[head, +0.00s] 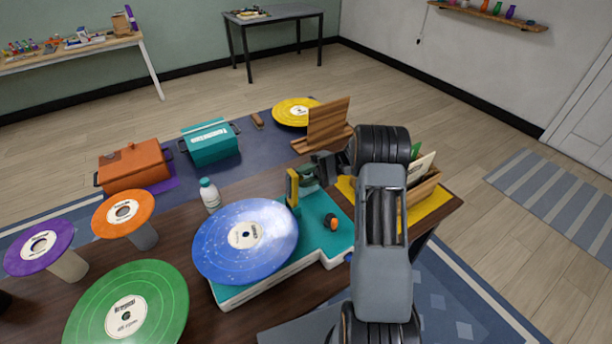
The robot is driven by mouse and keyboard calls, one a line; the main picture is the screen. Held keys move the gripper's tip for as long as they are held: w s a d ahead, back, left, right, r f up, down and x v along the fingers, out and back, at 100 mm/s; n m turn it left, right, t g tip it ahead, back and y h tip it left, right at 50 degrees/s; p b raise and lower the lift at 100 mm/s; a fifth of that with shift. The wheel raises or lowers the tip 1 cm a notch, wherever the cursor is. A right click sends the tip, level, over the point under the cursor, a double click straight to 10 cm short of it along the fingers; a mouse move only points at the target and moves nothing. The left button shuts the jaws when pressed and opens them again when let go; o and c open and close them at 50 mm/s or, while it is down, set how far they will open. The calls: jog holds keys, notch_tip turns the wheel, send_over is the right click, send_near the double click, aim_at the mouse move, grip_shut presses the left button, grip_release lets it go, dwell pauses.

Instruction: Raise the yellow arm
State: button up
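A turntable (316,228) with a teal top and white sides stands on the brown table, with a blue speckled record (222,246) on it. The yellow arm (292,187) shows as a short yellow upright piece at the record's far right edge. My gripper (303,179) reaches in from the right and is right beside the yellow arm. I cannot tell whether it touches it. The fingers are small and partly hidden, so their opening is unclear. A black and orange knob (332,222) sits on the turntable's right part.
Green (150,312), orange (108,220) and purple (58,245) records and a white bottle (209,193) stand left of the turntable. Orange (135,167) and teal (210,148) boxes, a wooden stand (328,125) and a yellow record (289,112) are behind. A wooden crate (424,188) is right of my arm.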

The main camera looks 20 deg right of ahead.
jog(key=shift+o, duration=1.1)
jog(key=shift+r, duration=0.2)
jog(key=shift+r+p, duration=0.3)
jog(key=shift+p, duration=0.15)
jog(key=shift+o, duration=0.4)
jog(key=r+p, duration=0.1)
jog(key=r, duration=0.1)
jog(key=r+p, duration=0.1)
jog(key=p, duration=0.1)
jog(key=shift+s+r, duration=0.2)
jog(key=shift+r, duration=0.2)
jog(key=s+r+p, duration=0.1)
jog(key=s+r, duration=0.1)
jog(key=s+r+p, duration=0.1)
jog(key=s+r, duration=0.2)
jog(key=shift+a+r, duration=0.1)
jog(key=shift+r, duration=0.15)
jog(key=shift+c, duration=0.4)
jog(key=s+r, duration=0.2)
jog(key=s, duration=0.6)
jog(key=shift+s+a+r+p, duration=0.25)
jog(key=shift+a+r+p, duration=0.1)
jog(key=shift+a+r, duration=0.1)
